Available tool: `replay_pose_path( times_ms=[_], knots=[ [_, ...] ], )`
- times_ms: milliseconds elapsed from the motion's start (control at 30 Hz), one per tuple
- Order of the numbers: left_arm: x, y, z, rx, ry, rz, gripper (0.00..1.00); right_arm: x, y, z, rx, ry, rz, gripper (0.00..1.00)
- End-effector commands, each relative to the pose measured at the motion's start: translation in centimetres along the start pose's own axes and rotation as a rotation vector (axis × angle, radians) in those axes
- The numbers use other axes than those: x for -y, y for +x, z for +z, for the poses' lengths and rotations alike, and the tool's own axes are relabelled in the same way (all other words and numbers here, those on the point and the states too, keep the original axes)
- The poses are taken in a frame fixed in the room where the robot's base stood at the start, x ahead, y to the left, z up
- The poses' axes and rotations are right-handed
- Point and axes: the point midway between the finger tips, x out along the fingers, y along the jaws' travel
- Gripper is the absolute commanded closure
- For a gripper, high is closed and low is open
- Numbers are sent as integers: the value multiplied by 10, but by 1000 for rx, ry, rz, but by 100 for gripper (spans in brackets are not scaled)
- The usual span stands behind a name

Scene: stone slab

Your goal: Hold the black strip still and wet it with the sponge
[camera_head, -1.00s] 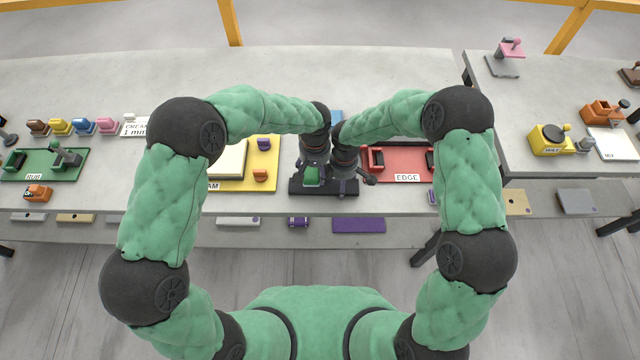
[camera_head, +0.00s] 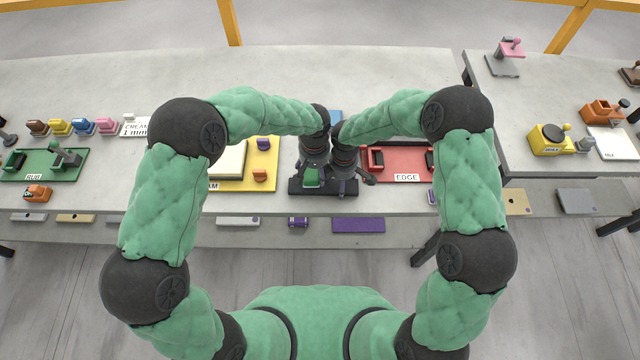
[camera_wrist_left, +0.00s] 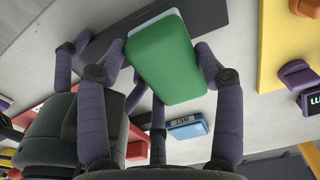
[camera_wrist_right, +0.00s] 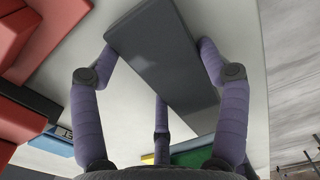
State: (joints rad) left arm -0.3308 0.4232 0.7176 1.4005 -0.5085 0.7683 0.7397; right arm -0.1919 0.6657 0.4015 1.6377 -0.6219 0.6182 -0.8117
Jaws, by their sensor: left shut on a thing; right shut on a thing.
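The black strip (camera_head: 323,194) lies on the slab in front of me, long side running left to right. My right gripper (camera_head: 346,185) is shut on it towards its right part; the right wrist view shows the strip (camera_wrist_right: 165,60) between the fingers (camera_wrist_right: 158,52). My left gripper (camera_head: 312,172) is shut on the green sponge (camera_head: 312,179), over the strip's left part. In the left wrist view the sponge (camera_wrist_left: 165,62), with a pale layer on its far side, sits between the fingers and overlaps the strip (camera_wrist_left: 208,18). Whether they touch I cannot tell.
A yellow tray (camera_head: 235,184) lies left of the strip and a red EDGE tray (camera_head: 400,163) right of it. A blue piece marked WET (camera_wrist_left: 187,128) is behind my grippers. A green RUB tray (camera_head: 35,172) is far left. The slab's front edge is close to the strip.

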Motion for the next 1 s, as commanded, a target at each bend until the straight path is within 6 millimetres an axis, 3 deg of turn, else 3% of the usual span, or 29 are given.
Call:
replay_pose_path(
  times_ms=[33, 800, 1000],
  knots=[
    [-8, 17, 21, 37, 31, -7, 72, -9, -12, -16, -15, -15, 35, 84],
    [36, 14, 18, 38, 30, -13, 72, -8, -12, -12, -10, -16, 31, 84],
    [38, 12, 16, 32, 29, -11, 72, -6, -10, -12, -8, -18, 25, 84]
  ],
)
